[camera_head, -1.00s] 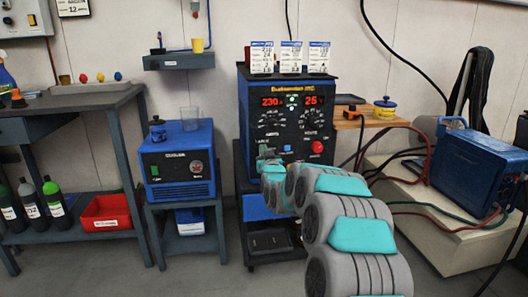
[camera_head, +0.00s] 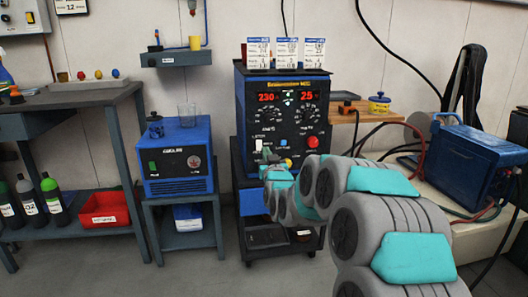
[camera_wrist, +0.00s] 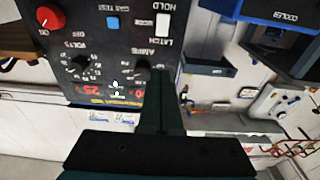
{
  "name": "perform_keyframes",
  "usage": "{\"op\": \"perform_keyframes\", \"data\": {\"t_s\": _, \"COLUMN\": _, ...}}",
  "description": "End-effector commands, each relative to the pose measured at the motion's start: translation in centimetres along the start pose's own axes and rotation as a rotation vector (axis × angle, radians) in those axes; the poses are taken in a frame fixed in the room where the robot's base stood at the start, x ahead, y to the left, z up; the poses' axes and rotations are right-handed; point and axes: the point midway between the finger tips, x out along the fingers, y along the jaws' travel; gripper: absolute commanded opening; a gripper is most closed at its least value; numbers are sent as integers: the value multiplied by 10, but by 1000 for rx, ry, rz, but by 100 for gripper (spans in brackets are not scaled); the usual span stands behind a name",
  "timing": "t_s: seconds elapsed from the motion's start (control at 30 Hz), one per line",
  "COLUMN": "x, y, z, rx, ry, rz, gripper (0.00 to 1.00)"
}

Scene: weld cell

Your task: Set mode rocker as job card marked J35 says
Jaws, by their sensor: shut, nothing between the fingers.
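The welder (camera_head: 286,125) stands on a cart, with red displays and knobs on its dark front panel. Its white mode rocker (camera_head: 258,144) is at the panel's lower left. The rocker also shows in the upside-down wrist view (camera_wrist: 163,23), between the words HOLD and LATCH; I cannot tell which end is pressed. My gripper (camera_wrist: 160,74) is shut and empty in front of the panel, its fingertips appearing near the rocker; contact is not clear. Three job cards, left (camera_head: 258,52), middle (camera_head: 287,52) and right (camera_head: 314,52), stand on the welder. Their marks are too small to read.
A blue button (camera_wrist: 113,22) and a red knob (camera_wrist: 48,18) sit beside the rocker. A blue cooler unit (camera_head: 177,155) stands on a stand to the left. A wooden shelf (camera_head: 360,115) and a blue case (camera_head: 470,160) are at the right, with cables around them.

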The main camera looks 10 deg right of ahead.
Motion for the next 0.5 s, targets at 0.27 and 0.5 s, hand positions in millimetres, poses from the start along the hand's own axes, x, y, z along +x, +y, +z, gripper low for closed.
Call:
{"op": "perform_keyframes", "data": {"t_s": 0.27, "x": -22, "y": 0, "z": -4, "rx": 1, "ry": -2, "rz": 0, "gripper": 0}}
{"op": "perform_keyframes", "data": {"t_s": 0.5, "x": -24, "y": 0, "z": -5, "rx": 1, "ry": -2, "rz": 0, "gripper": 0}}
